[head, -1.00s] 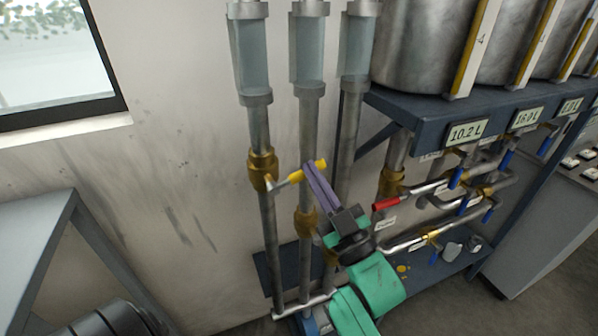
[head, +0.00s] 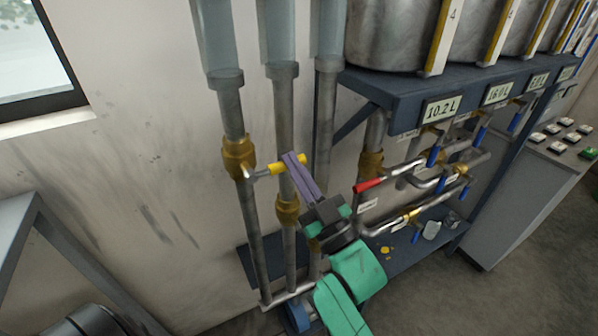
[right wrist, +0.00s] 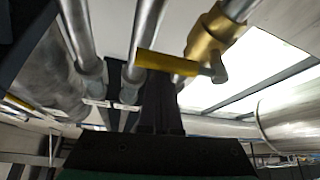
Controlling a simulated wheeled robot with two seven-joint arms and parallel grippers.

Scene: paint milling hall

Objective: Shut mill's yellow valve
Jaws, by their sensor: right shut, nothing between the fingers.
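The yellow valve has a brass body (head: 238,157) on the leftmost upright pipe. Its yellow handle (head: 274,169) sticks out to the right, across the pipe and tipped slightly up at its far end. My right gripper (head: 291,157) is shut and empty. Its purple fingers cross the handle near its free end and hide part of it; I cannot tell whether they touch. In the right wrist view, the yellow handle (right wrist: 168,63) lies crosswise just beyond the dark fingers (right wrist: 160,100), with the brass body (right wrist: 207,45) to its right. My left gripper is not in view.
Two more upright pipes stand close behind; the middle one has a brass fitting (head: 288,210). A red-handled valve (head: 368,186) and several blue-handled valves (head: 433,156) sit at right below the tank shelf (head: 400,92). A grey table (head: 18,235) stands left. The wall between is clear.

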